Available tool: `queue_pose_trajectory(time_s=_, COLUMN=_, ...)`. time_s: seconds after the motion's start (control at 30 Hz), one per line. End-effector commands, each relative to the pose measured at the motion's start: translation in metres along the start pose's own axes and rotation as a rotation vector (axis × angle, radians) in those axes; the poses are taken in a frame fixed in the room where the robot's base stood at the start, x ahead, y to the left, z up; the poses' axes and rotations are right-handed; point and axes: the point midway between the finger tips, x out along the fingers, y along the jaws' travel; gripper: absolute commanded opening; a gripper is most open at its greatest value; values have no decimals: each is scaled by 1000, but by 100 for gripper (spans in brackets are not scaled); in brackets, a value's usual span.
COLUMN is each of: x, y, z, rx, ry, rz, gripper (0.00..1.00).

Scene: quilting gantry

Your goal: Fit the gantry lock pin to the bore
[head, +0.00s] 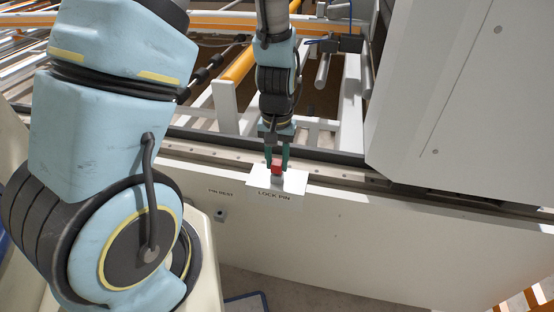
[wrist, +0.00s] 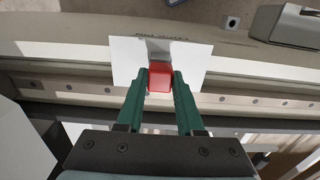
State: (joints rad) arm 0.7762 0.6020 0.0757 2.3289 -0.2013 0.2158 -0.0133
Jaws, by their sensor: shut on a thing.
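The lock pin (head: 277,168) shows as a red block between the green fingers of my gripper (head: 276,162). In the wrist view my gripper (wrist: 160,80) is shut on the red pin (wrist: 160,76), one finger on each side. A small grey block (head: 278,179) stands just below the red part, on a white plate (head: 263,185) labelled "LOCK PIN". The grey part also shows beyond the pin in the wrist view (wrist: 158,47).
A small block with a dark hole (head: 220,214) is fixed on the beam's front at left, below a small label (head: 221,191). A large white housing (head: 460,100) stands at right. Rails and an orange tube (head: 238,66) lie behind the beam (head: 370,225).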

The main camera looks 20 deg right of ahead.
Motion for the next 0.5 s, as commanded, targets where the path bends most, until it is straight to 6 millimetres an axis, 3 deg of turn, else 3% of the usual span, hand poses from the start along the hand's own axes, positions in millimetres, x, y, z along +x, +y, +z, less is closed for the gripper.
queue_pose_trajectory(time_s=0.27, x=8, y=0, z=0, rx=0, ry=0, rz=0, gripper=0)
queue_pose_trajectory(time_s=0.3, x=6, y=0, z=0, rx=0, ry=0, rz=0, gripper=40)
queue_pose_trajectory(time_s=0.5, x=6, y=0, z=0, rx=0, ry=0, rz=0, gripper=62)
